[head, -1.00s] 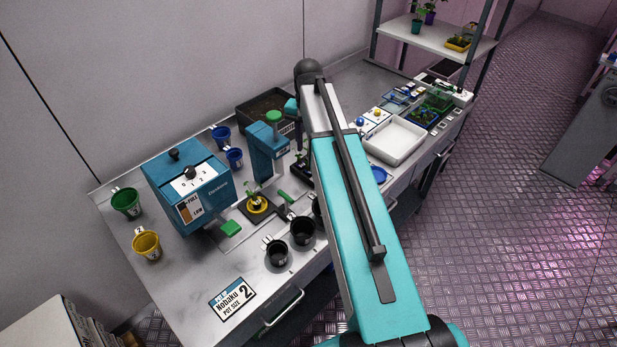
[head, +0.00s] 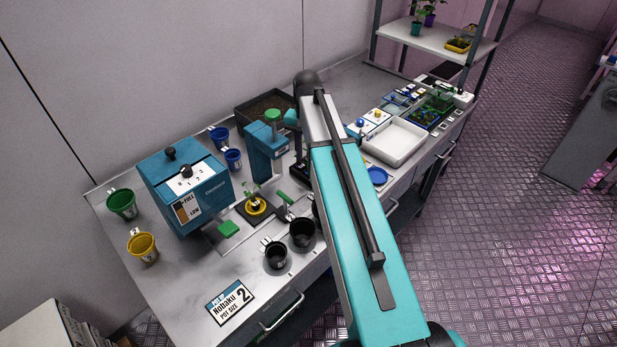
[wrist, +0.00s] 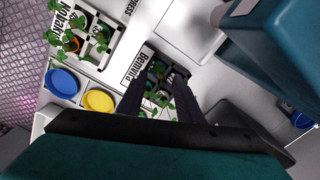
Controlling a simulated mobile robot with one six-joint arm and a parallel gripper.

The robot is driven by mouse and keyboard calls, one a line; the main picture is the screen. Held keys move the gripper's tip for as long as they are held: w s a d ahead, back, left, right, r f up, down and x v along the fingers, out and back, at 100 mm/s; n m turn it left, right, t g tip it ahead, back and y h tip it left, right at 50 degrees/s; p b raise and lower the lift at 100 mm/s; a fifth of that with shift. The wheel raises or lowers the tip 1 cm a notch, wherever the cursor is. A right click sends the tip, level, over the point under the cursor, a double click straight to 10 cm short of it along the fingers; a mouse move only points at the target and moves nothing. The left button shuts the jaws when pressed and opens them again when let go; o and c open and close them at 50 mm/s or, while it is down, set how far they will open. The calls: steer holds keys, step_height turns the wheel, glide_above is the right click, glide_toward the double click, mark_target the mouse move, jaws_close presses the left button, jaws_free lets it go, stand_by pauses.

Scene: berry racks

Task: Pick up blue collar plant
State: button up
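I cannot make out a plant with a clearly blue collar in either view. In the wrist view my gripper (wrist: 160,92) has its two dark fingers apart. Green seedlings (wrist: 157,98) show between and beyond the fingers, in a black-and-white holder with a partly readable label (wrist: 131,72). I cannot tell whether the fingers touch a plant or what colour these collars are. More seedlings sit in a second holder labelled Nobaku (wrist: 72,18), one with an orange collar. In the head view my arm hides the gripper.
A blue dish (wrist: 62,83) and a yellow dish (wrist: 98,101) lie beside the holders. Potted plants stand on the shelf (head: 440,41).

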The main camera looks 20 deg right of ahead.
mark_target(307, 165)
steer(key=shift+f+b, duration=0.9)
steer(key=shift+f, duration=0.75)
steer(key=shift+c, duration=0.2)
jaws_close()
